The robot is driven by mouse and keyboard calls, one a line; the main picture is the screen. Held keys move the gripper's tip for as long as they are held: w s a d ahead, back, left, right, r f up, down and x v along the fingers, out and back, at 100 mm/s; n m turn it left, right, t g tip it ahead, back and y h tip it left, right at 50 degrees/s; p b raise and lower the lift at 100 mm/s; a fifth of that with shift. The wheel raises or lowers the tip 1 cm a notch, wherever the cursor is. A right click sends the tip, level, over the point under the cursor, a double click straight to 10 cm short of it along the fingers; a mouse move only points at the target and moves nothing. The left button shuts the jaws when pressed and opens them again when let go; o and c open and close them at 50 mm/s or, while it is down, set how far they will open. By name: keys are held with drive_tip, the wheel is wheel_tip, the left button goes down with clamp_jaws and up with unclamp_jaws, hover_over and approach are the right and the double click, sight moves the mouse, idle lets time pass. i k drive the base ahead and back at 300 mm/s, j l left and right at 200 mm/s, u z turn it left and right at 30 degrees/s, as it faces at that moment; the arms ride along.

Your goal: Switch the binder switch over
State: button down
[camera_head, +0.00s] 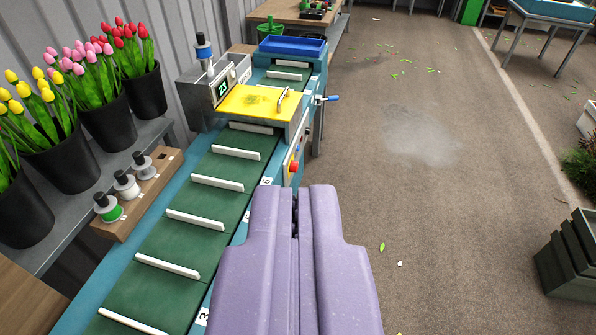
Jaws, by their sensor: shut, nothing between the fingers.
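The binder machine (226,85) stands over the far end of the conveyor, with a yellow cover (245,102) and a small display reading 23. On its right side is a panel (300,145) with a red button (294,167) and smaller controls beside it. A lever with a blue grip (330,98) sticks out to the right. I cannot tell which control is the binder switch or how it is set. My purple gripper (296,192) is shut and empty. In the picture its tips lie just below the red button, and its body hides the lower side of the conveyor.
The green conveyor (150,295) with white slats runs along the left. Spools (125,184) sit on a wooden block (137,212) beside it, near black buckets of tulips (67,152). A dark crate (570,258) stands at right. The brown floor between is mostly clear.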

sight(294, 165)
drive_tip(key=k, duration=0.25)
drive_tip(key=i+l+u, duration=0.3)
drive_tip(key=i+l, duration=0.45)
drive_tip(key=i, duration=0.45)
drive_tip(key=i+l+u, duration=0.3)
drive_tip(key=i+l, duration=0.75)
drive_tip(key=i, duration=0.1)
